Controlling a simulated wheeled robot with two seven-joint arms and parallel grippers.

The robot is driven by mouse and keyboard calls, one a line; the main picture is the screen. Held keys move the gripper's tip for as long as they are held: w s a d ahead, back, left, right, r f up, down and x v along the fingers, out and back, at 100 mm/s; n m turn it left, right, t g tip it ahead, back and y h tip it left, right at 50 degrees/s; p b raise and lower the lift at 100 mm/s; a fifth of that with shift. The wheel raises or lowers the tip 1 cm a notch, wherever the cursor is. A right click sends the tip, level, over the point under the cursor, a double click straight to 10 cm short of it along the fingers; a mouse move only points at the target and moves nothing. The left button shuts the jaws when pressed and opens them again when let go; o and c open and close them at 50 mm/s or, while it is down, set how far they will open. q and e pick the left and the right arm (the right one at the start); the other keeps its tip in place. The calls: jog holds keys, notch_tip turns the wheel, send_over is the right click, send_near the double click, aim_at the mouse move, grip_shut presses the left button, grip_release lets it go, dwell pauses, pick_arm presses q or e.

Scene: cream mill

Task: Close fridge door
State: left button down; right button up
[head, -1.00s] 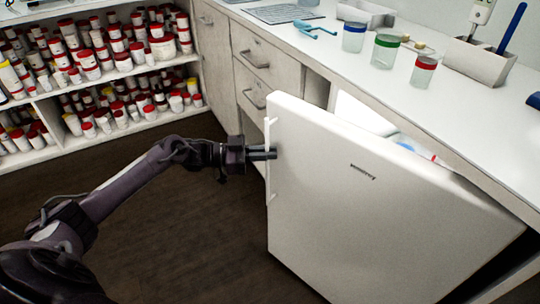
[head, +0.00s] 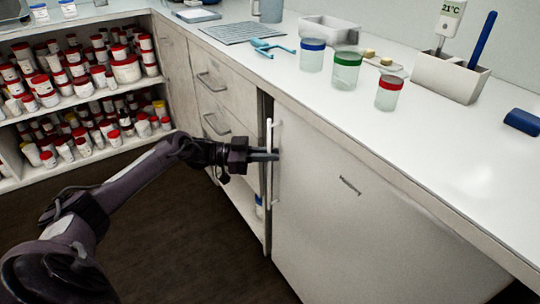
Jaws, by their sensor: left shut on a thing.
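The white fridge door (head: 365,220) fills the lower right of the head view, under the counter. It looks nearly flush with the counter front; whether it touches its frame cannot be seen. Its white vertical handle (head: 270,185) is on the door's left edge. My left gripper (head: 268,155) reaches in from the left and is shut on the handle near its upper part. The fridge's inside is hidden behind the door. My right gripper is not in view.
A white counter (head: 440,150) runs above the fridge, with lidded jars (head: 346,72) and a holder box (head: 450,77) on it. Drawers (head: 212,90) and an open cubby are left of the door. Shelves of jars (head: 80,95) stand at the far left.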

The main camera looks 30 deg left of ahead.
pick_arm(q)
jog(key=shift+w+d+r, duration=0.1)
jog(key=shift+w, duration=0.05)
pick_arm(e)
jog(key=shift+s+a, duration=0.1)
pick_arm(q)
jog(key=c, duration=1.9)
grip_release()
jog(key=shift+c, duration=0.2)
jog(key=shift+o, duration=1.1)
jog(key=shift+w+d, duration=0.1)
jog(key=shift+w, duration=0.1)
jog(key=shift+o, duration=0.5)
jog(key=v, duration=0.8)
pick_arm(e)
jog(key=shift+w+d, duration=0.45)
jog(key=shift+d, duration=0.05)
pick_arm(q)
jog(key=shift+s, duration=0.1)
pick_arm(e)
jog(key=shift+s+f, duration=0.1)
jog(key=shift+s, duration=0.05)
